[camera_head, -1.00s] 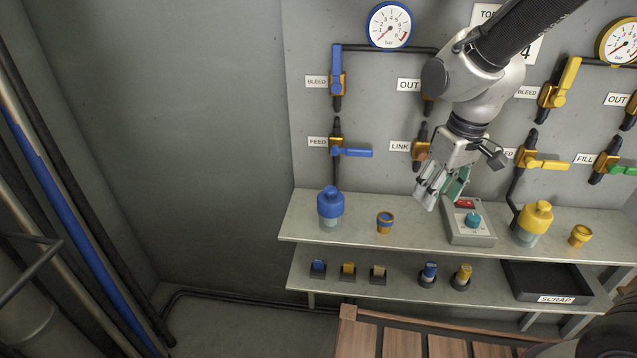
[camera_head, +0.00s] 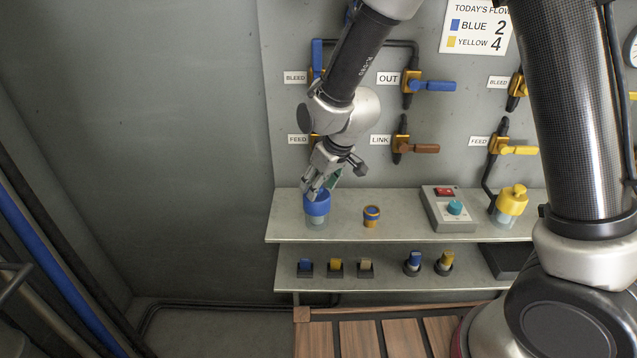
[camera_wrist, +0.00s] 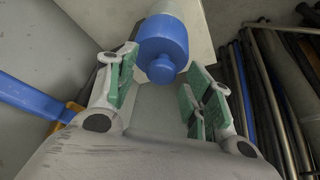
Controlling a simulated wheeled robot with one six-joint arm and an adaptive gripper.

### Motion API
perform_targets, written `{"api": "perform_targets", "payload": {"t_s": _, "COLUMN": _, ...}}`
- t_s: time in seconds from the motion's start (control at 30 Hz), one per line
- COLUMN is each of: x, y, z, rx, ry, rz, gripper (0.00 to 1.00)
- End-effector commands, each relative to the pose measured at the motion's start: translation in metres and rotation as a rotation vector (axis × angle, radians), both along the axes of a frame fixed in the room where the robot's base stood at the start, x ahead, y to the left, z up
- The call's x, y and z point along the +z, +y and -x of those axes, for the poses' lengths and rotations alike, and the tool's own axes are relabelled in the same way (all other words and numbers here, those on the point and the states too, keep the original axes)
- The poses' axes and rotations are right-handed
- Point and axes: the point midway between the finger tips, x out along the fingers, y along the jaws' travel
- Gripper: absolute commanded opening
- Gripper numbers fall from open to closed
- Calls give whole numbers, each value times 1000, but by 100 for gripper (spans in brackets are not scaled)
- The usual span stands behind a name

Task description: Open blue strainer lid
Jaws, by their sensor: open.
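The blue strainer lid (camera_head: 317,205) caps a clear cup at the left end of the upper shelf. In the wrist view the blue lid (camera_wrist: 163,45) shows with its smaller round knob facing me. My gripper (camera_head: 318,191) is just above the lid in the head view and hides part of its top. In the wrist view my gripper (camera_wrist: 160,100) is open, with green-padded fingers on either side of the line to the knob. The fingers look apart from the lid, and nothing is between them.
A blue valve handle (camera_wrist: 35,98) lies left of my fingers in the wrist view. A small orange-and-blue cup (camera_head: 371,216), a grey control box (camera_head: 447,209) and a yellow-lidded strainer (camera_head: 511,205) stand along the shelf. Several small coloured pieces sit on the lower shelf.

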Motion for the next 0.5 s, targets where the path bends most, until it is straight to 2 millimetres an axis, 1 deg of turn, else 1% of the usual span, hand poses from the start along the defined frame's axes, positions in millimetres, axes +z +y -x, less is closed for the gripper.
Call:
{"api": "perform_targets", "payload": {"t_s": 0.23, "x": -1, "y": 0, "z": -1, "rx": -1, "ry": 0, "rz": 0, "gripper": 51}}
{"api": "perform_targets", "payload": {"t_s": 0.27, "x": -1, "y": 0, "z": -1, "rx": -1, "ry": 0, "rz": 0, "gripper": 48}}
{"api": "perform_targets", "payload": {"t_s": 0.3, "x": -1, "y": 0, "z": 0, "rx": -1, "ry": 0, "rz": 0, "gripper": 40}}
{"api": "perform_targets", "payload": {"t_s": 0.47, "x": -1, "y": 0, "z": 0, "rx": -1, "ry": 0, "rz": 0, "gripper": 11}}
{"api": "perform_targets", "payload": {"t_s": 0.5, "x": -1, "y": 0, "z": 0, "rx": -1, "ry": 0, "rz": 0, "gripper": 4}}
